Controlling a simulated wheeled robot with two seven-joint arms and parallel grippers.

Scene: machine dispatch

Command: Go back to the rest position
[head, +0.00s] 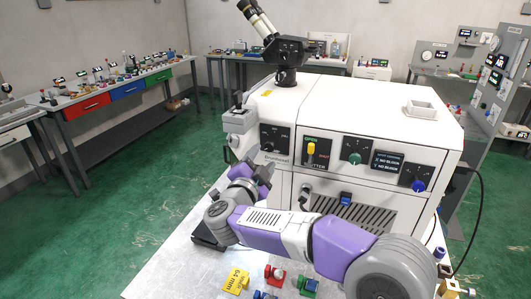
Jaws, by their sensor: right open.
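My right arm comes in from the lower right and bends across the front of a white machine (370,125). My right gripper (260,174) is open, in front of the machine's lower left part, below its knob panel. I see nothing between its fingers. Whether it touches the machine I cannot tell. My left gripper is not in view.
The white worktop (175,262) holds a yellow tag (236,281), a red-and-white part (275,275) and a green part (307,284) close below my right arm. A black cable (480,215) hangs at the right. Green floor (110,230) is clear at left.

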